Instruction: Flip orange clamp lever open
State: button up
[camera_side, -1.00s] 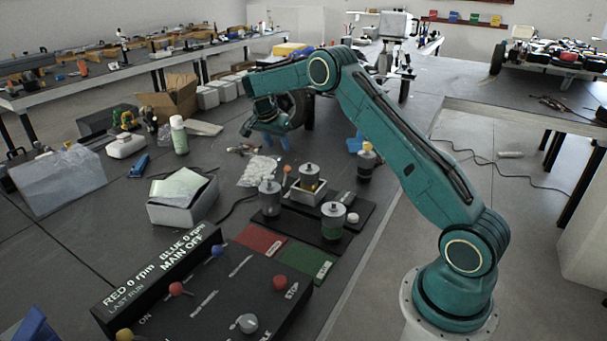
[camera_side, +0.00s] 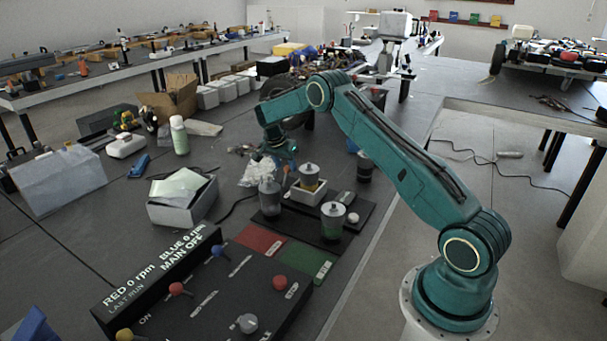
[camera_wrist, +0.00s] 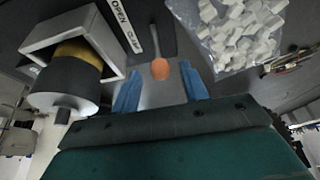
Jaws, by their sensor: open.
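The clamp lever shows in the wrist view as a grey bar with a round orange knob (camera_wrist: 160,69) at its end. A label reading OPEN and CLAMP (camera_wrist: 126,24) lies along its left side. My gripper (camera_wrist: 160,88) is open, with one blue finger on each side of the knob. Nothing is held, and I cannot tell whether a finger touches the lever. In the side view my gripper (camera_side: 284,163) points down behind the canisters; its fingertips and the lever are not clearly visible there. A white clamp box (camera_wrist: 40,72) holds a grey canister with a yellow band (camera_wrist: 72,78), left of the lever.
Two more canisters (camera_side: 270,198) (camera_side: 333,221) stand near the white box. A bag of white pieces (camera_wrist: 228,32) lies right of the lever. A black control panel (camera_side: 215,300) with coloured knobs is in front. An open white carton (camera_side: 182,208) stands to the left.

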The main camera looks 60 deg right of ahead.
aim_at(286, 167)
jog(key=shift+x, duration=1.8)
grip_shut()
